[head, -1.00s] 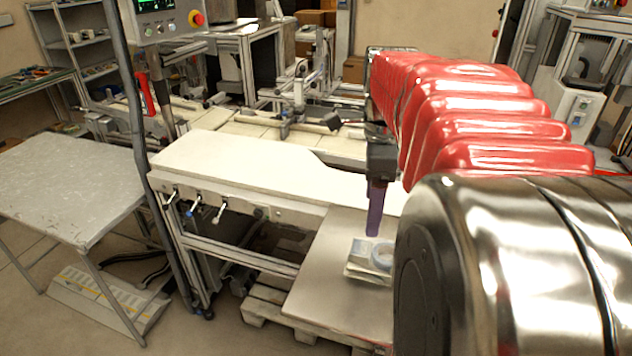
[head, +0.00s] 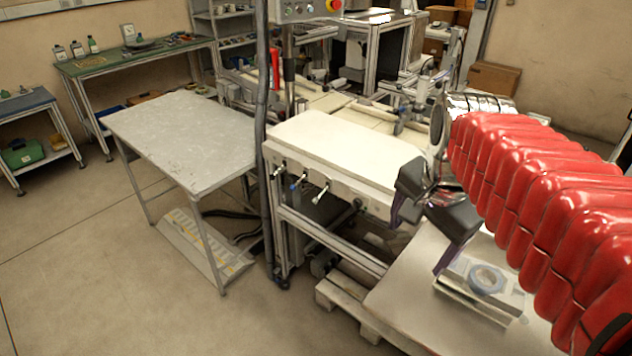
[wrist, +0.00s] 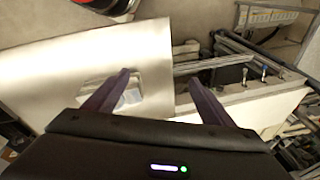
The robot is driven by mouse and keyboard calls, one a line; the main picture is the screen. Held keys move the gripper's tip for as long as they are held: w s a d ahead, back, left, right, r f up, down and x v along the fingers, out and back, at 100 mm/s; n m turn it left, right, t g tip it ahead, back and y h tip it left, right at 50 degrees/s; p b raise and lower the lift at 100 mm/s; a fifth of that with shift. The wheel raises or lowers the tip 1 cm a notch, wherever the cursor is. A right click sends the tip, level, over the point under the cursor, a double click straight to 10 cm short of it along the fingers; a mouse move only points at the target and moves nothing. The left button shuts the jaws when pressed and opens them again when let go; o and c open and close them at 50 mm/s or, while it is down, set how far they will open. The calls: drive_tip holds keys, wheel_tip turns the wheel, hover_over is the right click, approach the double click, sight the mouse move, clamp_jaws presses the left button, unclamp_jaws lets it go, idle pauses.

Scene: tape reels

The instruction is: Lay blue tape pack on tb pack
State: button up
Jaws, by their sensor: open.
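A pale pack with a blue tape ring (head: 487,280) on top lies on the light board at the lower right of the head view. A second flat pale layer (head: 474,302) shows under it, like another pack; I cannot tell its label. In the wrist view, part of the pack (wrist: 130,97) shows beside and behind the left finger. My gripper (head: 415,247) is open, with dark purple fingers. In the head view, one finger overlaps the pack's left edge; contact cannot be told. In the wrist view, nothing shows held between the fingers (wrist: 158,79).
The light board (head: 405,305) rests above a wooden pallet (head: 345,308), with bare space left of the pack. A cream-topped bench (head: 335,145) with levers stands behind. A bare grey table (head: 185,140) stands left, past a dark post (head: 262,150).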

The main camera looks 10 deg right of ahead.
drive_tip(key=s+a+f+n+t+y, duration=0.1)
drive_tip(key=s+a+f+n+t, duration=0.2)
drive_tip(key=a+n, duration=0.8)
drive_tip(key=s+f+n, duration=0.1)
drive_tip(key=n, duration=0.1)
drive_tip(key=shift+n, duration=0.3)
drive_tip(key=shift+c, duration=0.7)
